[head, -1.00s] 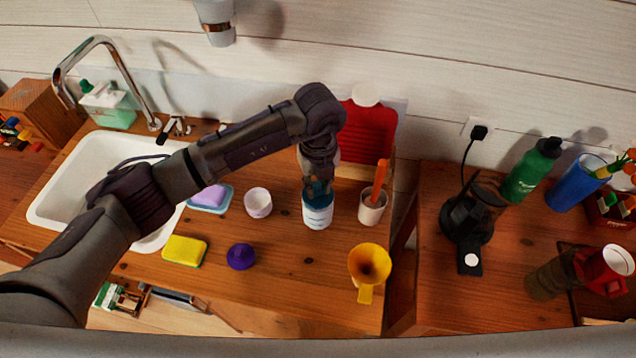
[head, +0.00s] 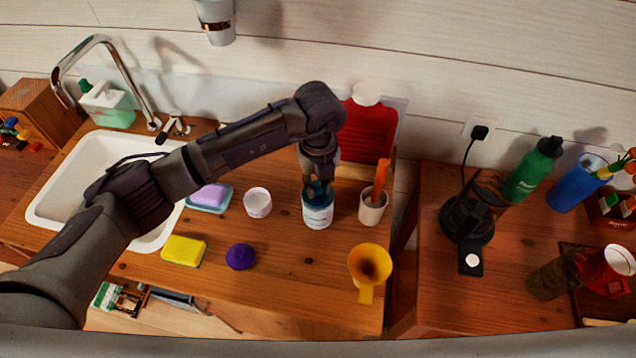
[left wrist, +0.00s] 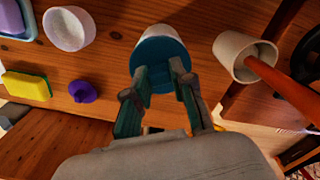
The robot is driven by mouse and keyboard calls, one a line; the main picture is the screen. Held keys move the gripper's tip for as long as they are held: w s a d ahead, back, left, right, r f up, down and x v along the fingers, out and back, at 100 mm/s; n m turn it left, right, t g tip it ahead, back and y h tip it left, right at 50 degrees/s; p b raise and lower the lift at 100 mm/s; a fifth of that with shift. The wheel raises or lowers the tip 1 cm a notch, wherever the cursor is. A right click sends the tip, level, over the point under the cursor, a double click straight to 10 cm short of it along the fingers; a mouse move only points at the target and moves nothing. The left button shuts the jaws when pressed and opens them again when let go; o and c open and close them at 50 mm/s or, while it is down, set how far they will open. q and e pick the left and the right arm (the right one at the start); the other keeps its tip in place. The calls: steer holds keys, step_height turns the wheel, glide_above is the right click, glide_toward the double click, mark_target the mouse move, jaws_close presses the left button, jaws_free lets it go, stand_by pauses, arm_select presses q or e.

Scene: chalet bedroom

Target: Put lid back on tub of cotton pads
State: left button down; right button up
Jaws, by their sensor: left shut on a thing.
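The white tub (head: 318,215) with blue print stands upright on the wooden counter. Its teal-blue lid is at the top of the tub, partly hidden by my gripper in the head view. The left wrist view shows the round lid (left wrist: 158,58) over the mouth of the white tub (left wrist: 157,31). My left gripper (head: 318,186) comes down from above and is shut on the lid, one finger on each side. I cannot tell whether the lid is fully seated. The cotton pads are hidden. My right gripper is not in view.
A white cup (head: 257,203) stands left of the tub, and a beige cup (head: 372,210) with an orange handle stands right. A yellow funnel (head: 370,264), purple knob-like object (head: 240,256) and yellow sponge (head: 184,251) lie nearer. The sink (head: 95,170) is at left.

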arm_select(q)
steer(key=shift+f+b, duration=0.2)
steer(key=shift+b, duration=0.25)
stand_by(1.1)
stand_by(0.4)
steer(key=c, duration=0.9)
jaws_free()
steer(key=o, duration=0.5)
steer(key=shift+r, duration=0.1)
steer(key=shift+r+p, duration=1.95)
steer(key=shift+r, duration=1.5)
